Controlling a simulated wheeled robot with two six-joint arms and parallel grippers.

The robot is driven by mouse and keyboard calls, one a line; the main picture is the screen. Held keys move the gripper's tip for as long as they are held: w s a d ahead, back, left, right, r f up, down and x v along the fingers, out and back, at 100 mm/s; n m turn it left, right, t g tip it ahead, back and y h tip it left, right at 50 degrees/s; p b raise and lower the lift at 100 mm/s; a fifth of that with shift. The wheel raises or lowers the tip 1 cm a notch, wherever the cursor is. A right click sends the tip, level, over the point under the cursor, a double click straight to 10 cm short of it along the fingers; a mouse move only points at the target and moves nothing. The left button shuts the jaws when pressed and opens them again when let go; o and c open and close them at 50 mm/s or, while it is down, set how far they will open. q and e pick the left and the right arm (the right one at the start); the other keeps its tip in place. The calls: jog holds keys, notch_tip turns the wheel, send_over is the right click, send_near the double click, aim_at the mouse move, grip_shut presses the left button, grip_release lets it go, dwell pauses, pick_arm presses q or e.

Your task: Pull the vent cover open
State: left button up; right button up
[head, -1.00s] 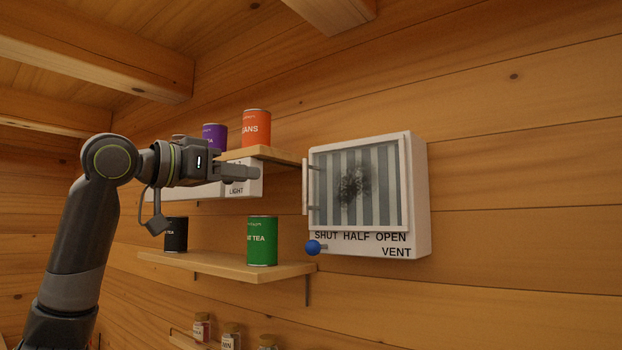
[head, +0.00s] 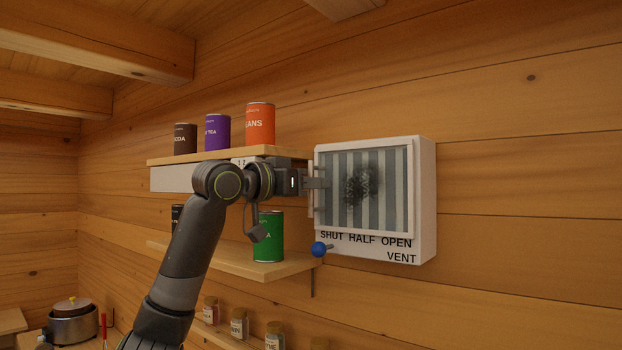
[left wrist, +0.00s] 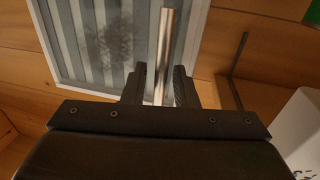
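The vent (head: 425,200) is a white box on the log wall, with a striped cover (head: 392,190) bearing a dark smudge. The cover looks closed. Its upright bar handle (head: 311,205) is on the cover's left side. My left gripper (head: 316,183) is at this handle. In the left wrist view the metal handle (left wrist: 168,45) runs between the two fingers of my left gripper (left wrist: 162,88), closer to the right finger. A gap shows on the left, so the fingers look open around it. My right gripper is out of view.
A blue knob (head: 318,248) sits below the cover, at the "SHUT HALF OPEN" lettering. Wooden shelves with tins, including an orange tin (head: 260,124) and a green tin (head: 269,236), are left of the vent. The wall right of the vent is clear.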

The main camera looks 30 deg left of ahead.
pick_arm(q)
grip_shut()
dwell(0.4)
